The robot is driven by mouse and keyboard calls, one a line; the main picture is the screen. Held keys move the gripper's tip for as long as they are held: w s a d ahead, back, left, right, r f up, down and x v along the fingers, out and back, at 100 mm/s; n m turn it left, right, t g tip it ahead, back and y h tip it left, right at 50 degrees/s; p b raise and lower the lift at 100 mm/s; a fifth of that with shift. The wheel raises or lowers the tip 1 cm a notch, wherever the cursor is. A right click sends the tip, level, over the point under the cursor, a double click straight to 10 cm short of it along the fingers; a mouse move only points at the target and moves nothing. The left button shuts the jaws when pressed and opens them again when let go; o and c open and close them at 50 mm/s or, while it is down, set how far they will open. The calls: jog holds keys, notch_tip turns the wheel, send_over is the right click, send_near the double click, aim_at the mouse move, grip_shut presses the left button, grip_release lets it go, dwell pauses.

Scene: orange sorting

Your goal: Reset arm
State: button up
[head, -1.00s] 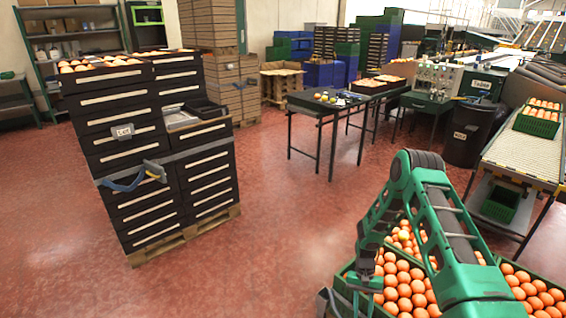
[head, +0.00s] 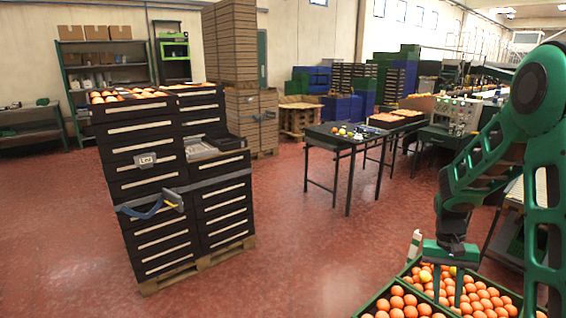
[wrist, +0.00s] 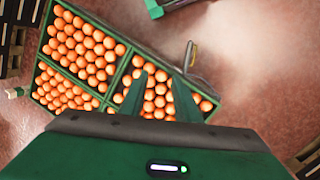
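My arm (head: 530,120) is bent, with its elbow high at the right of the head view. My gripper (head: 450,285) hangs down over the green crates of oranges (head: 405,300). In the wrist view, the two green fingers of my gripper (wrist: 160,82) are spread apart with nothing held between them. The oranges seen between the fingers lie below in a crate (wrist: 205,104). The lower part of the crates is cut off in the head view.
A tall stack of black crates (head: 160,160) on a pallet stands at left, with oranges on top. A dark table (head: 340,137) with small items stands at the middle back. Red floor (head: 290,240) is clear between them. A conveyor lies behind my arm at right.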

jog(key=s+r+t, duration=0.1)
jog(key=s+r, duration=1.1)
jog(key=s+a+r+t+y, duration=0.1)
jog(key=s+a+r, duration=0.1)
jog(key=s, duration=1.1)
jog(key=shift+a+r+m+t, duration=0.3)
jog(key=shift+a+r+t, duration=0.1)
jog(key=shift+r, duration=0.3)
jog(key=shift+s, duration=0.1)
